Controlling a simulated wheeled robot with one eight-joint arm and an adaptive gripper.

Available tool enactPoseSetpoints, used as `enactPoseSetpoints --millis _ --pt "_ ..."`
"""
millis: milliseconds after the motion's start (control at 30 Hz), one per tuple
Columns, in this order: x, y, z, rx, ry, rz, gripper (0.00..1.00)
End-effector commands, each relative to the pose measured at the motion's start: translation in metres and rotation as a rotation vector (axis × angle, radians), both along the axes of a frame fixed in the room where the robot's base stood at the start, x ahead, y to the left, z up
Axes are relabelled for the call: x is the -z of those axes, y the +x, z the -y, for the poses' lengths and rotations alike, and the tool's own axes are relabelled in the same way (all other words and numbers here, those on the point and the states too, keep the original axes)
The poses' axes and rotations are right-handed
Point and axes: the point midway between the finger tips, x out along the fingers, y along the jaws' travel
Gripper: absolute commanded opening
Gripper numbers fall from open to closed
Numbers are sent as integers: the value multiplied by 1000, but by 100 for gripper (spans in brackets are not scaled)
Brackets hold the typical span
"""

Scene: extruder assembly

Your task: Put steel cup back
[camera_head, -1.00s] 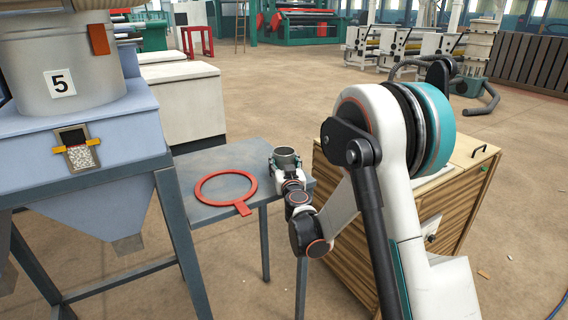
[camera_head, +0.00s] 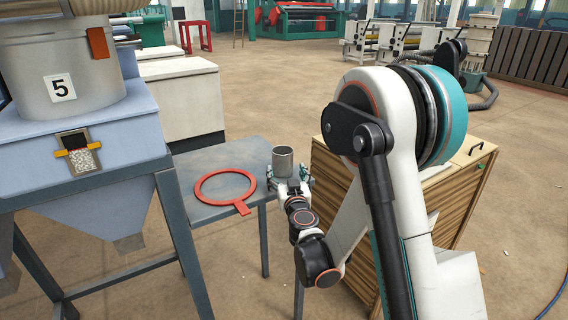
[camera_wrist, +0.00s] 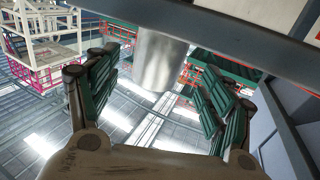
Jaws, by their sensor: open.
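The steel cup (camera_head: 283,160) stands upright on the grey table (camera_head: 208,164), near its right end. My gripper (camera_head: 290,183) is on the near side of the cup, with its jaws open and apart from the cup. In the wrist view the green-padded fingers of my gripper (camera_wrist: 160,92) are spread wide, and the cup (camera_wrist: 161,58) shows beyond and between them. Nothing is held. The lower part of the cup is partly hidden by my gripper in the head view.
A red ring with a handle (camera_head: 225,187) lies flat on the table, left of the cup. A blue hopper machine marked 5 (camera_head: 85,130) stands at the left. A wooden cabinet (camera_head: 462,190) stands to the right behind my arm.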

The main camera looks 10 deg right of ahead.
Motion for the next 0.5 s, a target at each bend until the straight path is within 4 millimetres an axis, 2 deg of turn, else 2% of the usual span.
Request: enactPoseSetpoints --millis 100,333,500 --pt "-1 -19 -1 1 0 0 74" --pt "-2 -37 -2 4 0 -1 74" --pt "-26 -46 13 55 2 -19 74"
